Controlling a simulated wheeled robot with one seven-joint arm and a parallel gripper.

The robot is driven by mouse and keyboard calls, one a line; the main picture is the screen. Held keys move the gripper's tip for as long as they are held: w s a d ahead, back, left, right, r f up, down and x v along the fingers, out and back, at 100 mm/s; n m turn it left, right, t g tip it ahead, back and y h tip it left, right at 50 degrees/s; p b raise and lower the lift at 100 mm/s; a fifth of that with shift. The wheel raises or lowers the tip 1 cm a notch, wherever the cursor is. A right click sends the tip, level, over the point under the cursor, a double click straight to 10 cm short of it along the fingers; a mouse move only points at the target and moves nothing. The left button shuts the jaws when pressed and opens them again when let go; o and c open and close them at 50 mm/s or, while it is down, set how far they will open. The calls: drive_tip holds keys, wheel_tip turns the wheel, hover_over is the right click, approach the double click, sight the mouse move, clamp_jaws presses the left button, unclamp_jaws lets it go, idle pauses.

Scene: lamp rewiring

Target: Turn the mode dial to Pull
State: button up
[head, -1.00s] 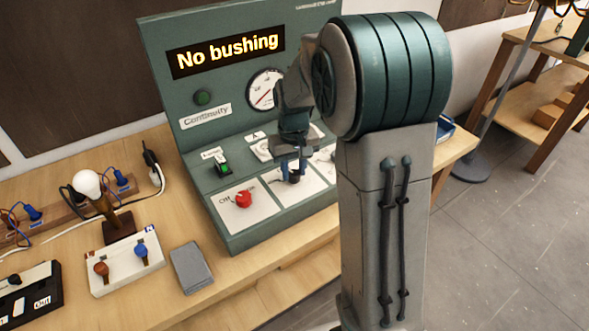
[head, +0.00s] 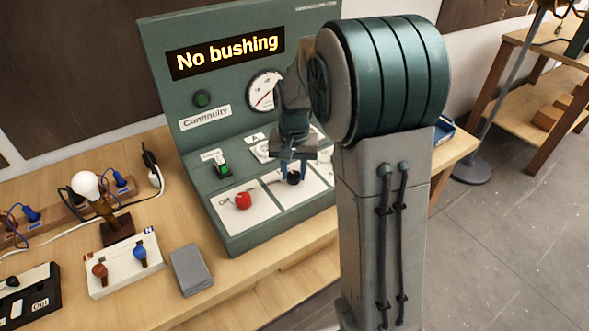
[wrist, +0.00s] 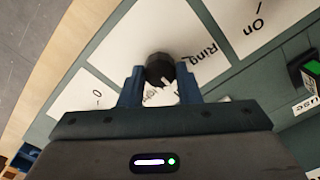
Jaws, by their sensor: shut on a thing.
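The mode dial (wrist: 160,68) is a small black knob on a white plate of the green sloped console. It also shows in the head view (head: 293,178), just under my gripper (head: 293,166). In the wrist view the blue fingers of my gripper (wrist: 161,86) stand on either side of the knob, shut on it. The word "Ring" is readable beside the knob. A white pointer mark shows below it, partly hidden between the fingers. I cannot read a "Pull" label; my gripper covers part of the plate.
The console display (head: 228,53) reads "No bushing". A red knob (head: 243,201) marked "Off" sits left of the dial, and a green switch (head: 222,169) sits above it. A gauge (head: 264,91) stands behind. A grey box (head: 190,270) and a lamp (head: 87,187) are on the bench.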

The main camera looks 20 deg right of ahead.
sight(294, 174)
drive_tip(key=shift+w+r, duration=0.1)
drive_tip(key=o, duration=1)
wheel_tip(294, 174, up, 14)
drive_tip(key=shift+f, duration=0.1)
